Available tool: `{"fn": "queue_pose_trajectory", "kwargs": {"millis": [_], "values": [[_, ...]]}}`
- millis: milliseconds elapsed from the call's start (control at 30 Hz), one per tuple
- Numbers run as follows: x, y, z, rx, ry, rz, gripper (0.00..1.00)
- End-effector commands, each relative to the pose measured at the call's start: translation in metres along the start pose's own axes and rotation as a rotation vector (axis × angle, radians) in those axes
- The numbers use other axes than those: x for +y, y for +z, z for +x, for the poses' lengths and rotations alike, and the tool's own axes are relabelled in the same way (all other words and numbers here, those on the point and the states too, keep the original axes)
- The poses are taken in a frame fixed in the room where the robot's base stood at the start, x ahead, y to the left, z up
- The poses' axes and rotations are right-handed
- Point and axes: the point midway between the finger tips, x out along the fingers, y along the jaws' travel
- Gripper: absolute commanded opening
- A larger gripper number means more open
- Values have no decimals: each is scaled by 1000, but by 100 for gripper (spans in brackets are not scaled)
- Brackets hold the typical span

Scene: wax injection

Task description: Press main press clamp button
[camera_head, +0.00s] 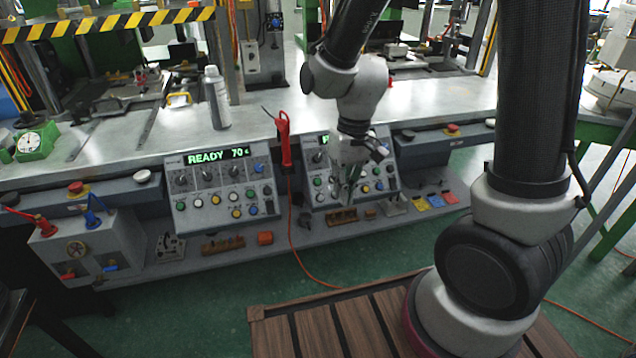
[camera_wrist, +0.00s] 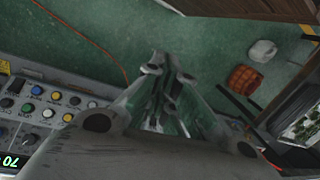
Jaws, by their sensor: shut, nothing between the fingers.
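Two grey control panels stand along the bench front. The left panel (camera_head: 222,183) has a lit "READY 70" display, several knobs and coloured buttons. The right panel (camera_head: 381,190) is partly hidden behind my gripper (camera_head: 349,196), which points down in front of it. My gripper is shut and empty. In the wrist view its fingertips (camera_wrist: 158,64) are together, over the green floor and apart from any button. A panel (camera_wrist: 40,124) with blue, yellow and white buttons shows at the left there. I cannot read which button is the main press clamp button.
A red-handled tool (camera_head: 284,138) with an orange cord hangs between the panels. A low shelf (camera_head: 205,261) with small blocks runs below them. A spray can (camera_head: 217,97) stands on the bench.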

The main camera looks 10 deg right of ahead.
Motion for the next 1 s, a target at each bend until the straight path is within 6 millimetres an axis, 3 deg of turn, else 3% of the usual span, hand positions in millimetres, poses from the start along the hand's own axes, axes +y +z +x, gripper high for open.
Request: {"fn": "queue_pose_trajectory", "kwargs": {"millis": [33,200,333,467,600,700,767,867,1000], "values": [[-9,-11,22,1,-4,7,0],[-33,-51,91,77,-5,64,0],[-42,-80,145,173,23,120,0],[-37,-108,195,312,85,183,0],[-14,-139,234,526,205,255,0],[11,-158,239,710,315,301,0],[27,-169,230,830,387,329,0],[49,-186,196,1037,504,374,0],[60,-195,139,1262,625,411,0]]}}
